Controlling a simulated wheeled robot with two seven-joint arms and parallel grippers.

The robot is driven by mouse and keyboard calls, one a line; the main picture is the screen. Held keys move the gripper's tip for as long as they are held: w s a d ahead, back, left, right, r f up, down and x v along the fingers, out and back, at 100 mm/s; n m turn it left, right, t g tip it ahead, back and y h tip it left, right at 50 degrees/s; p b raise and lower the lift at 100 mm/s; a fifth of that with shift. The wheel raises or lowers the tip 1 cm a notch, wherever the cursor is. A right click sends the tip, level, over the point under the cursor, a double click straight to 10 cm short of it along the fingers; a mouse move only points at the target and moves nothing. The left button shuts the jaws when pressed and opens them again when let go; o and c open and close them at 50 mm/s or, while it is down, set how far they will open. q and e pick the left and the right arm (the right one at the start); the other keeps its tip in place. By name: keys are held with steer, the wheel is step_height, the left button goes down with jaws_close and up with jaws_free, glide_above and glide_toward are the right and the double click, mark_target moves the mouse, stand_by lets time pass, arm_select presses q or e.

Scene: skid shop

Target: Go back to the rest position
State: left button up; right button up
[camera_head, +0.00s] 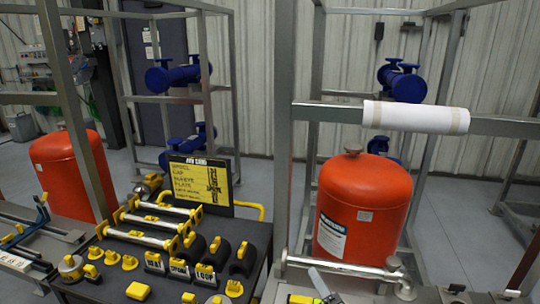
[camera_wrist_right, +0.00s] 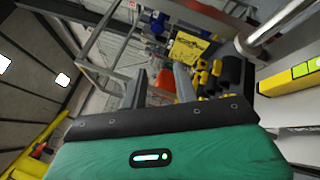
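My right gripper (camera_wrist_right: 160,82) shows in the right wrist view as two grey fingers standing apart, with nothing between them. My left gripper is not in view.
A dark bench (camera_head: 100,290) at lower left bears several yellow-ended metal spools, black sleeves, yellow parts and a yellow sign (camera_head: 203,182). Orange tanks (camera_head: 365,205) (camera_head: 65,165) stand within grey frames. A white-wrapped rail (camera_head: 416,117) crosses at right. A yellow level (camera_wrist_right: 295,75) lies close to my right wrist.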

steer(key=s+d+f+m+g+h, duration=0.7)
steer(key=s+d+f+m, duration=0.25)
steer(key=f+m, duration=0.55)
steer(key=s+d+f+m+g, duration=0.1)
steer(key=s+f+m+g, duration=0.25)
steer(key=s+m, duration=0.4)
steer(key=s+d+f+m+g, duration=0.2)
steer(key=s+m+g, duration=0.2)
steer(key=s, duration=0.6)
step_height(320, 180, down, 30)
steer(key=g, duration=0.2)
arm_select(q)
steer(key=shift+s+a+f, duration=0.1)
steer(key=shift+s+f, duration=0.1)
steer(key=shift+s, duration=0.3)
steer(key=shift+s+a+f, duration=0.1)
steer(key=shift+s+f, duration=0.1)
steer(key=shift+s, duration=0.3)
arm_select(e)
steer(key=s+d+f, duration=0.2)
steer(key=s+f, duration=1.7)
steer(key=f, duration=0.1)
steer(key=shift+s+d+f+n+g, duration=0.25)
steer(key=shift+d+f+n+g, duration=0.05)
steer(key=shift+d+n+g, duration=0.15)
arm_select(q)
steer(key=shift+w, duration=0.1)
arm_select(e)
steer(key=shift+a, duration=0.1)
